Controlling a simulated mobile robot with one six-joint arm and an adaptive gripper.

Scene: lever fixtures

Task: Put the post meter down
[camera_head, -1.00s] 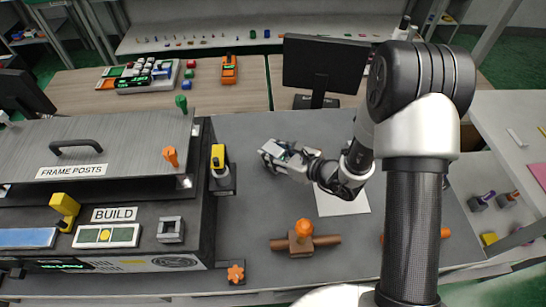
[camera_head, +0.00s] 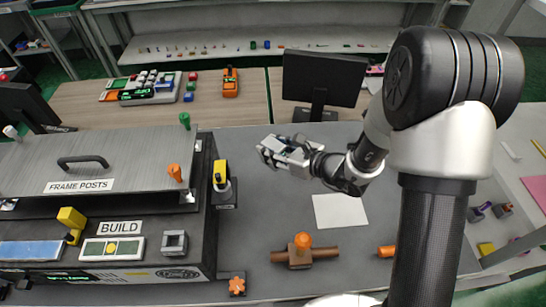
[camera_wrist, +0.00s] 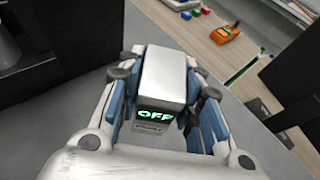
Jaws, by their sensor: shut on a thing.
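The post meter (camera_wrist: 163,80) is a small pale box whose dark display reads "OFF" in green in the wrist view. My gripper (camera_head: 277,150) is shut on it, with blue-padded fingers (camera_wrist: 165,100) on both sides of the box. In the head view the post meter (camera_head: 291,143) is a small grey shape between the fingers, over the grey bench (camera_head: 262,215). I cannot tell whether its underside touches the bench.
A white sheet (camera_head: 340,210) lies on the bench nearer the front. A black monitor (camera_head: 322,80) stands behind my gripper. The machine labelled "FRAME POSTS" and "BUILD" (camera_head: 195,240) stands left, with a yellow-topped lever (camera_head: 220,175) on its side. A brown bar with an orange knob (camera_head: 302,242) lies in front.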

